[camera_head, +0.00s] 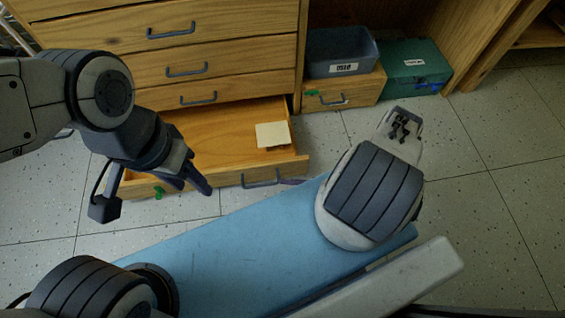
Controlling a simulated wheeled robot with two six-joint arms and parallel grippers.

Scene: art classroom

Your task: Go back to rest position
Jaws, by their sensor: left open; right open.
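My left gripper (187,180) hangs over the left front part of the open wooden drawer (195,143). Its dark fingers are apart, with nothing seen between them. My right arm, with a blue link and a grey ribbed joint, crosses the lower middle of the view. A small purple-grey piece, possibly a fingertip of my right gripper, shows above the blue link by the drawer front. The rest of that gripper is hidden.
A cream block (272,134) lies in the drawer's right part. A grey-blue bin (342,52) stands on a small wooden drawer unit (357,92), next to a green box (414,62). Tiled floor (490,210) is clear at right.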

